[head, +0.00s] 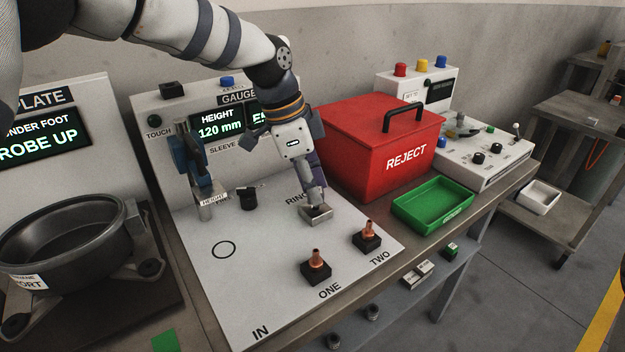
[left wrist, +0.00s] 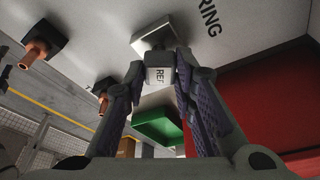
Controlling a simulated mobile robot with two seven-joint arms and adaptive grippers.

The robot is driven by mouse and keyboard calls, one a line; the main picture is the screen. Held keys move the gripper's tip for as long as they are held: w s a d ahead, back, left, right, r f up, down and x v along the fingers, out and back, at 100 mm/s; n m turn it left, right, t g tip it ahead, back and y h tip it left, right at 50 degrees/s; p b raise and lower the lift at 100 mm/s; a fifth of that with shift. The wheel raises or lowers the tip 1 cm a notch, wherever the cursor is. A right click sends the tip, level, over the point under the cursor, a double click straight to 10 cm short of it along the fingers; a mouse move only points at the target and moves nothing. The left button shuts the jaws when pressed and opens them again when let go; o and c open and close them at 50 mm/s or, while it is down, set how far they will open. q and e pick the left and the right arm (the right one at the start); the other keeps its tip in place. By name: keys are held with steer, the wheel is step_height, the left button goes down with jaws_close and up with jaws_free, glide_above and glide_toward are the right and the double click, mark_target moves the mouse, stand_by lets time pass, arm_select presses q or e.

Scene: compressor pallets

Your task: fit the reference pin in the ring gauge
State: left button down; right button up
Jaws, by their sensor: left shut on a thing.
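My left gripper (head: 315,198) points down at the ring gauge, a small square metal block (head: 318,215) by the RING label on the white gauge plate. In the left wrist view its two fingers (left wrist: 160,72) are shut on a pale piece marked REF (left wrist: 160,77), the reference pin. The ring gauge (left wrist: 153,36) shows just beyond the pin there, and the pin's far end meets or overlaps it in the picture. The gauge's hole and the pin's tip are hidden, so I cannot tell whether the pin is inside. My right gripper is not in view.
Two copper fittings on black blocks (head: 316,267) (head: 367,236) stand near ONE and TWO. A red REJECT box (head: 375,140) and green tray (head: 434,203) are to the right. The height gauge (head: 203,180) stands left of the gripper. The plate near IN is clear.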

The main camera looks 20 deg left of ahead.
arm_select(q)
steer(key=shift+f, duration=0.85)
steer(key=c, duration=1.2)
jaws_free()
steer(key=shift+c, duration=0.2)
steer(key=shift+r, duration=0.15)
steer(key=v, duration=1.1)
steer(key=shift+a+r, duration=0.2)
steer(key=shift+r, duration=0.15)
